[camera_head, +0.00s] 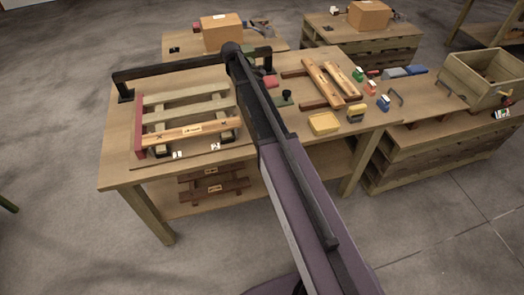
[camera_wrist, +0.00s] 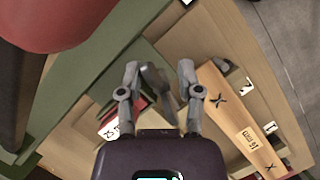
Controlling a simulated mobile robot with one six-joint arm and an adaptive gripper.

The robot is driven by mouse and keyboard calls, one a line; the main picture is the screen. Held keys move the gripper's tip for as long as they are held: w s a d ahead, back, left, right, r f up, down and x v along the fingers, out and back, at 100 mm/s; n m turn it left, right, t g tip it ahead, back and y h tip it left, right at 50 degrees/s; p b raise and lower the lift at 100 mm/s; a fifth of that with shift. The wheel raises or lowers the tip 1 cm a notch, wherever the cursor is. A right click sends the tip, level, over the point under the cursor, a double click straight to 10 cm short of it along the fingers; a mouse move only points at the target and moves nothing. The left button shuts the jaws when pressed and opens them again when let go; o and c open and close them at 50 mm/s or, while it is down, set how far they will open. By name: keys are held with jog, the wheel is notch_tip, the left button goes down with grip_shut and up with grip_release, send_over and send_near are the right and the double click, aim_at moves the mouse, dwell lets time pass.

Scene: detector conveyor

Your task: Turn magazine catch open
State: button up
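In the wrist view, my gripper (camera_wrist: 159,72) has its two grey fingers spread apart. A darker grey lever-like piece (camera_wrist: 154,84), which may be the magazine catch, shows in the gap between them. I cannot tell whether either finger touches it. A wooden slat (camera_wrist: 232,105) with dark X marks and a label lies to the right of the fingers. In the head view, the rack of slats (camera_head: 187,106) with a red end board (camera_head: 139,127) stands on the table's left part. My arm hides the gripper there, and I cannot make out the catch.
A dark bar frame (camera_head: 180,68) spans above the rack. Right of my arm lie loose wooden slats (camera_head: 328,83), a yellow tray (camera_head: 324,123) and small coloured blocks. A wooden crate (camera_head: 484,78) sits on the right bench. A red rounded part (camera_wrist: 60,22) fills the wrist view's upper left.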

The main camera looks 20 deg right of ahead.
jog(key=shift+a+m+g+y, duration=0.1)
jog(key=shift+m+g+y, duration=0.2)
jog(key=shift+m, duration=0.7)
jog(key=p+v, duration=1.3)
jog(key=v, duration=0.1)
jog(key=s+f+m+t+y+b, duration=0.1)
jog(key=s+f+m+b, duration=0.3)
jog(key=s, duration=1.1)
jog(key=s+f+m+t+y+b, duration=0.2)
jog(key=s+f+m+b, duration=0.2)
jog(key=s+f+b, duration=0.5)
jog(key=shift+s+d+f+t, duration=0.3)
jog(key=shift+s+f, duration=0.45)
jog(key=shift+s, duration=2.75)
